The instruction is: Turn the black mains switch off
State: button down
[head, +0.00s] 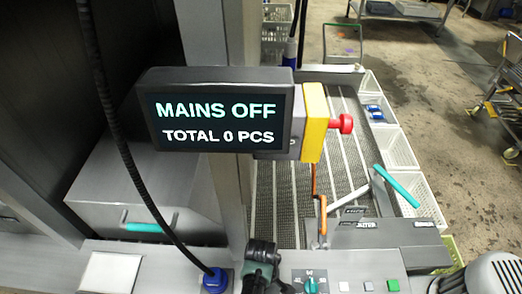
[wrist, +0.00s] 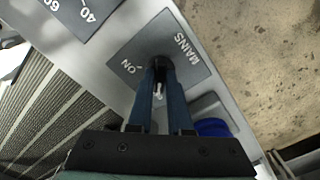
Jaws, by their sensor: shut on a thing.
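The black mains switch (wrist: 152,59) sits on a grey plate (wrist: 184,75) lettered MAINS and ON in the wrist view. My gripper (wrist: 160,68) reaches onto it with both blue-grey fingers and is shut on it. The fingers cover most of the switch, so its exact angle is hard to tell. A small pale part shows between the fingers. In the head view the display (head: 215,112) reads MAINS OFF and TOTAL 0 PCS. The switch cannot be made out in that view.
A blue fitting (head: 215,280) with a black cable (head: 133,170) stands on the panel. A teal selector knob (head: 311,285) is to its right. White crates (head: 391,147) line the slatted conveyor (head: 345,150).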

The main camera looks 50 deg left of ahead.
jog(key=c, duration=0.8)
grip_release()
jog(key=shift+c, duration=0.2)
notch_tip(320, 180, up, 13)
dwell(0.4)
